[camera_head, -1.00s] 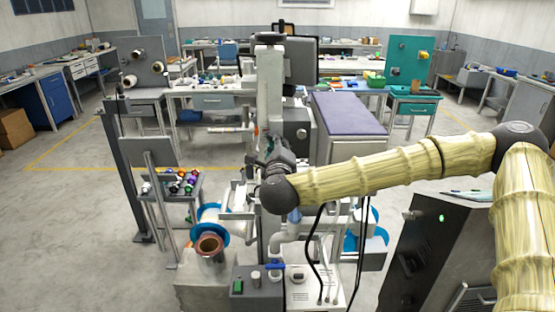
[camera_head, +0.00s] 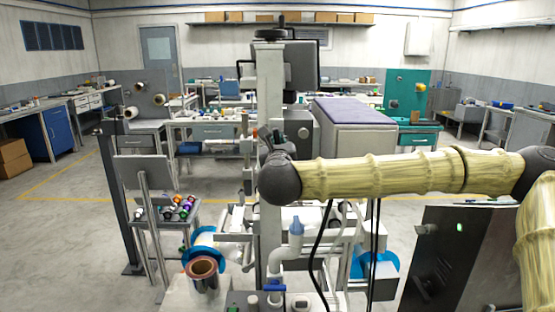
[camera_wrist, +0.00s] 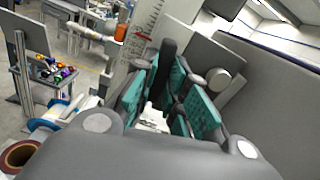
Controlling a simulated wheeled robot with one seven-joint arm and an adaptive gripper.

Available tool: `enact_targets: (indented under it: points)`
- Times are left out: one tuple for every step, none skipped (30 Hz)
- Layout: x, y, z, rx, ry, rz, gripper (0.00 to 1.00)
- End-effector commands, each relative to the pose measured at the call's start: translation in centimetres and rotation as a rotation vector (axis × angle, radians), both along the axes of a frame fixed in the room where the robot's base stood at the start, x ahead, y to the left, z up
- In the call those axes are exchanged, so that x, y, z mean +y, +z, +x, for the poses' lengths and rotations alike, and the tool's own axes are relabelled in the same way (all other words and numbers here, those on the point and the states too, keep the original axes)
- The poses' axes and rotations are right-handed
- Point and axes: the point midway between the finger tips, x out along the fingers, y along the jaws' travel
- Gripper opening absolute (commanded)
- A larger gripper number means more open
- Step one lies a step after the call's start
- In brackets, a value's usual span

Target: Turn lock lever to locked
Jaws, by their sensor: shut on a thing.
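In the wrist view my gripper (camera_wrist: 167,82) has its teal-padded fingers closed on both sides of a dark upright bar, which looks like the lock lever (camera_wrist: 166,62). The fingers hide its lower part, so its exact angle and any lock marking cannot be read. In the head view the dark wrist joint of my arm covers most of the gripper and the lever. My gripper is at the tall grey column (camera_head: 269,95) of the machine in the middle.
A copper-coloured reel (camera_head: 203,268) with a blue rim stands at the lower left of the machine. A rack of small coloured spools (camera_head: 180,208) is left of the column. A dark cabinet (camera_head: 455,260) stands at right. Black cables hang below my arm.

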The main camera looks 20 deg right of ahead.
Motion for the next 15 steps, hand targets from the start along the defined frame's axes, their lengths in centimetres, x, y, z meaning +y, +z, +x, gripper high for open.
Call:
enact_targets:
  points:
    - [-0.05, -0.49, 0.0, -0.009, -0.001, 0.027, 0.0]
    - [-0.04, -0.47, -0.01, -0.013, -0.001, 0.041, 0.0]
    - [-0.04, -0.45, -0.01, -0.018, -0.001, 0.059, 0.0]
    - [-0.03, -0.43, -0.01, -0.021, -0.001, 0.072, 0.0]
    - [-0.04, -0.42, -0.01, -0.024, -0.001, 0.084, 0.0]
    - [-0.04, -0.37, -0.01, -0.028, -0.001, 0.098, 0.0]
    - [-0.04, -0.34, -0.01, -0.031, -0.001, 0.109, 0.0]
    - [-0.04, -0.29, -0.01, -0.034, -0.001, 0.116, 0.0]
    - [-0.03, -0.23, -0.02, -0.038, -0.001, 0.127, 0.0]
    - [-0.04, -0.2, -0.02, -0.039, -0.001, 0.133, 0.0]
    - [-0.04, -0.16, -0.02, -0.041, -0.001, 0.14, 0.0]
    - [-0.03, -0.12, -0.02, -0.043, -0.001, 0.147, 0.0]
    - [-0.03, -0.09, -0.02, -0.044, -0.001, 0.151, 0.0]
    - [-0.04, -0.06, -0.01, -0.044, -0.001, 0.154, 0.0]
    - [-0.03, -0.03, -0.01, -0.045, -0.001, 0.158, 0.0]
